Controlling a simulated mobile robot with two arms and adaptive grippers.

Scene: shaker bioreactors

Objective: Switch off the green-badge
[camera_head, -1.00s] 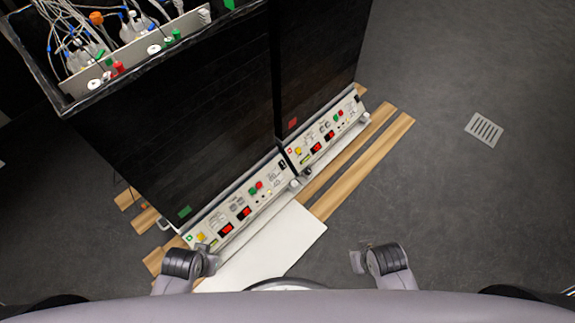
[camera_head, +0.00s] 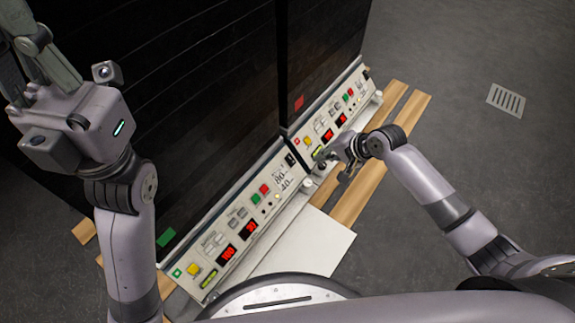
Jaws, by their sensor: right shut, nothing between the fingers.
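The green badge (camera_head: 166,237) is on the dark front of the left shaker (camera_head: 200,120). Below it, that shaker's control panel (camera_head: 213,241) has lit red displays (camera_head: 238,241), a yellow button (camera_head: 194,270), a green button (camera_head: 255,198), a red button (camera_head: 264,189) and a black rocker switch (camera_head: 290,159) at its far right end. My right gripper (camera_head: 322,156) is shut and empty, just right of that switch, in front of the neighbouring panel's left end; contact cannot be told. My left gripper (camera_head: 22,45) is raised at the upper left; its fingertips are partly cut off.
A second shaker with a red badge (camera_head: 298,102) stands right beside it, with a similar lit panel (camera_head: 335,118). A white board (camera_head: 305,243) and wooden slats (camera_head: 375,180) lie on the floor in front. Open floor with a drain grate (camera_head: 506,100) is at right.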

